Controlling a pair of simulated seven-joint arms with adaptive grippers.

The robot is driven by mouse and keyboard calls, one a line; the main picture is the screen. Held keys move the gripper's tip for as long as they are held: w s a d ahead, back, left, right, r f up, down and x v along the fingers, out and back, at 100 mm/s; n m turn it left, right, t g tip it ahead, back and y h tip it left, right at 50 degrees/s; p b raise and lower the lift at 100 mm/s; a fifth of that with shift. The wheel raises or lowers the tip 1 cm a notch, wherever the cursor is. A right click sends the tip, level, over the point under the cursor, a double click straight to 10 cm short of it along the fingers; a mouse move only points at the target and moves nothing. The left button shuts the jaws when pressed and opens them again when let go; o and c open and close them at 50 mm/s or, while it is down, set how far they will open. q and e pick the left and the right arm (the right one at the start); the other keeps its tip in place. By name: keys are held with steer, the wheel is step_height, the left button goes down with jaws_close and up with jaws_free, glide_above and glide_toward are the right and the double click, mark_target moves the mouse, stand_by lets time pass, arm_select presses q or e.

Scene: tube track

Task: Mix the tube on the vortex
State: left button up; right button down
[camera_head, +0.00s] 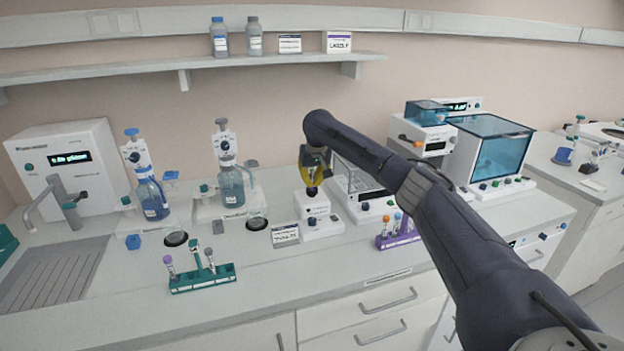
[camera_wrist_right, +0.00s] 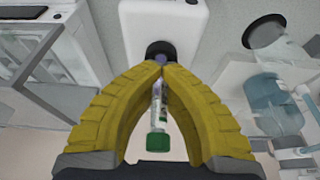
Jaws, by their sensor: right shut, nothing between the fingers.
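The vortex mixer (camera_head: 318,222) is a small white box on the bench with a dark round cup (camera_wrist_right: 160,48) on top. My right gripper (camera_head: 313,183) is shut right above that cup, its yellow fingertips (camera_wrist_right: 160,66) meeting in the right wrist view. A clear tube with a green cap (camera_wrist_right: 158,143) shows in the gap between the bowed fingers, its other end toward the cup. I cannot tell whether its lower end sits in the cup; the fingertips hide it. The fingers are not gripping it. My left gripper is out of view.
A green rack (camera_head: 203,281) with several tubes stands near the front edge. A purple rack (camera_head: 398,240) stands right of the mixer. A small label card (camera_head: 285,236) stands left of it. Bottles with dispensers (camera_head: 231,185) stand behind.

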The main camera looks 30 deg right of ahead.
steer(key=shift+f, duration=1.15)
stand_by(6.3)
